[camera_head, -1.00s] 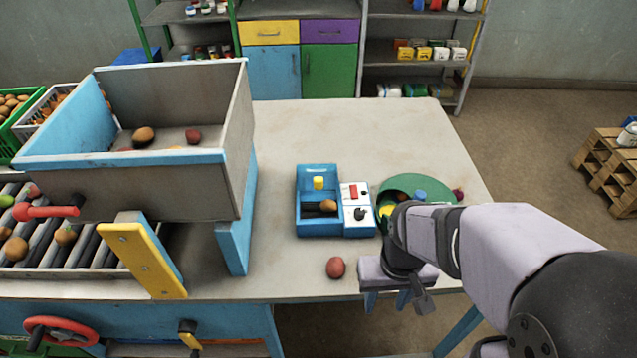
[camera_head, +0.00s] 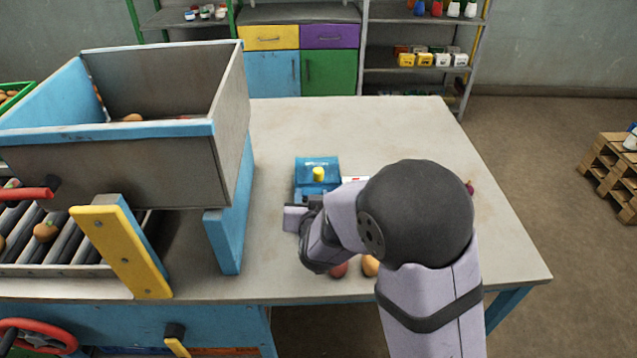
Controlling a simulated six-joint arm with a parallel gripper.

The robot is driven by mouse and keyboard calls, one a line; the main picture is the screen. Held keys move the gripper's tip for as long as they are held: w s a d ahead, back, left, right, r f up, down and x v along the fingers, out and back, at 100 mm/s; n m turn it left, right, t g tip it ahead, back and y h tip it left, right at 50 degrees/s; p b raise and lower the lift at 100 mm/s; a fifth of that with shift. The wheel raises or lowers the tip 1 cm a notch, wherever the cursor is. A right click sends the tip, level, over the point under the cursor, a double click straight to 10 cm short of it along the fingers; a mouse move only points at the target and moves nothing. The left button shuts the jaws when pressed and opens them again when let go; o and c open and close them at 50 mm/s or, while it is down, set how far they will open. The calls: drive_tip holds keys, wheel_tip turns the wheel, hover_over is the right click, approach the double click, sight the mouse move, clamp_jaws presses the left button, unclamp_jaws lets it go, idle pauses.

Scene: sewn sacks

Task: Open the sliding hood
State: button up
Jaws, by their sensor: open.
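A blue box-like device (camera_head: 318,163) with a yellow knob (camera_head: 319,174) stands on the table. I take its blue top part to be the sliding hood, with the knob on it. How far the hood stands open cannot be told. My gripper (camera_head: 293,217) is open at the front left of the device, and my arm covers the device's front and most of its white control panel (camera_head: 354,179). The fingertips are not clearly visible, and I cannot tell whether they touch the device.
A large grey and blue bin (camera_head: 165,160) stands on the left above a roller conveyor (camera_head: 60,240). A reddish round item (camera_head: 340,270) and an orange-brown one (camera_head: 370,265) lie near the table's front edge. The back of the table (camera_head: 330,125) is clear.

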sight(317, 177)
drive_tip(key=shift+w+a+t+h+b, duration=0.3)
drive_tip(key=shift+w+t+b, duration=0.1)
drive_tip(key=shift+t, duration=0.2)
drive_tip(key=shift+w+a+t+h+b, duration=0.3)
drive_tip(key=shift+w+t+b, duration=0.1)
drive_tip(key=shift+t, duration=0.2)
drive_tip(key=shift+r+m+t+h+b, duration=0.15)
drive_tip(key=shift+m+t+h+b, duration=0.15)
drive_tip(key=shift+m+t, duration=0.15)
drive_tip(key=shift+s+d+r+t+h+b, duration=0.15)
drive_tip(key=shift+d+t+h+b, duration=0.25)
drive_tip(key=shift+h, duration=0.4)
drive_tip(key=shift+s+d+r+m+t+h, duration=0.15)
drive_tip(key=shift+s+d+m+t+h, duration=0.15)
drive_tip(key=shift+h, duration=0.2)
drive_tip(key=shift+p+x, duration=1.05)
drive_tip(key=shift+x, duration=2.7)
clamp_jaws()
